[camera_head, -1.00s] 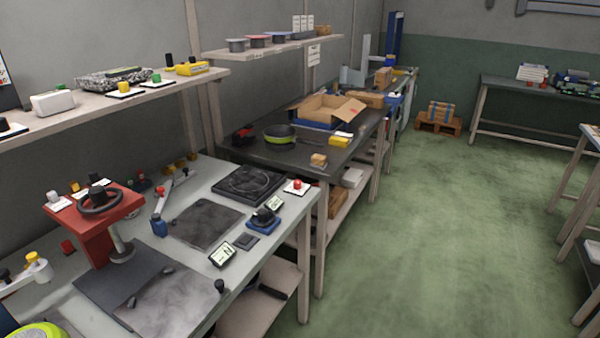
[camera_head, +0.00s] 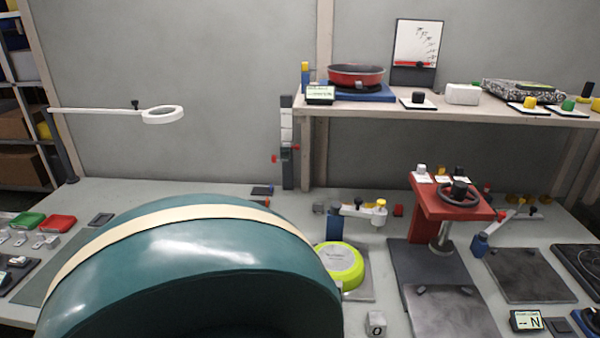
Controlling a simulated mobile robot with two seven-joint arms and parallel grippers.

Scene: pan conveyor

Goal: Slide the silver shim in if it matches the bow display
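Neither of my grippers shows in the head view. I cannot pick out the silver shim for certain; several small silvery pieces (camera_head: 20,239) lie at the far left of the bench. A small lit display (camera_head: 320,95) stands on the wall shelf beside a red pan (camera_head: 356,76), its text too small to read. Another display (camera_head: 527,320) at the lower right reads dashes and N. I cannot tell which one is the bow display. A lime-green round pan (camera_head: 341,265) lies bottom up under a pale arm (camera_head: 358,212) on the bench.
A large teal curved body with a cream band (camera_head: 190,265) fills the lower left and hides much of the bench. A red press with a black handwheel (camera_head: 447,208) stands at right. Red (camera_head: 58,224) and green (camera_head: 27,221) trays lie left. A ring lamp (camera_head: 162,115) overhangs the bench.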

